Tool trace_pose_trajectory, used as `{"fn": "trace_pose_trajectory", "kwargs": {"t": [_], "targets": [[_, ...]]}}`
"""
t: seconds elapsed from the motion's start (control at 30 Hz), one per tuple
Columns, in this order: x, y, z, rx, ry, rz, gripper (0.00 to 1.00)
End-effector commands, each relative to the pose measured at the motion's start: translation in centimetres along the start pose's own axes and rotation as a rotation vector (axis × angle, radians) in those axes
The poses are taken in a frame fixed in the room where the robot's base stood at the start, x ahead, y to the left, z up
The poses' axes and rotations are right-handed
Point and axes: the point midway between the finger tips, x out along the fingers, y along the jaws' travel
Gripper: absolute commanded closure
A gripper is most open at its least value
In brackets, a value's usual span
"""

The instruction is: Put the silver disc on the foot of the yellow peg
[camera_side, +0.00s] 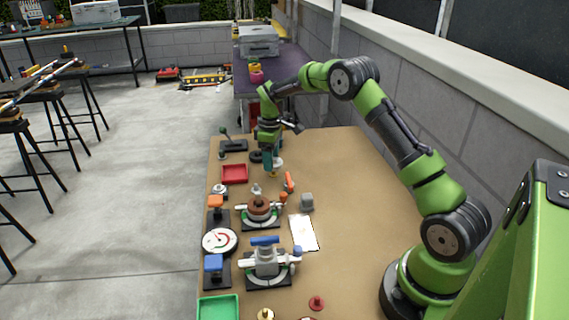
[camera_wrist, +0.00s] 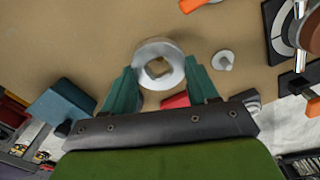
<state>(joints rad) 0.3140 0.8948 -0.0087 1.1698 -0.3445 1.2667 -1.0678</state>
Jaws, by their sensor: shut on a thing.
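My gripper (camera_side: 271,157) is over the far part of the tan table in the side view. In the wrist view its two green fingers (camera_wrist: 160,70) are shut on the silver disc (camera_wrist: 178,68), a thick ring with a round hole. The disc also shows as a small pale shape (camera_side: 278,161) at the fingertips in the side view. A small yellowish piece (camera_side: 272,176), apparently the yellow peg, stands just below the gripper. A brassy square (camera_wrist: 158,67) shows through the disc's hole. I cannot tell whether the disc is around the peg or above it.
A red tray (camera_side: 234,173) is left of the gripper. A grey peg (camera_side: 256,189), an orange handle (camera_side: 288,181) and a grey block (camera_side: 306,202) are nearer. Clamp fixtures (camera_side: 265,262) and a dial (camera_side: 219,241) fill the near left. The table's right side is clear.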

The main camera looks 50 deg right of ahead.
Motion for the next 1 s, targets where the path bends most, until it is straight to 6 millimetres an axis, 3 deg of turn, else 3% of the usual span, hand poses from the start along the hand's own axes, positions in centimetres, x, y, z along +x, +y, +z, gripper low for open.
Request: {"fn": "trace_pose_trajectory", "kwargs": {"t": [0.53, 1.0], "targets": [[0.0, 0.0, 0.0, 0.0, 0.0, 0.0, 0.74], [1.2, 0.0, 0.0, 0.0, 0.0, -0.001, 0.74]]}}
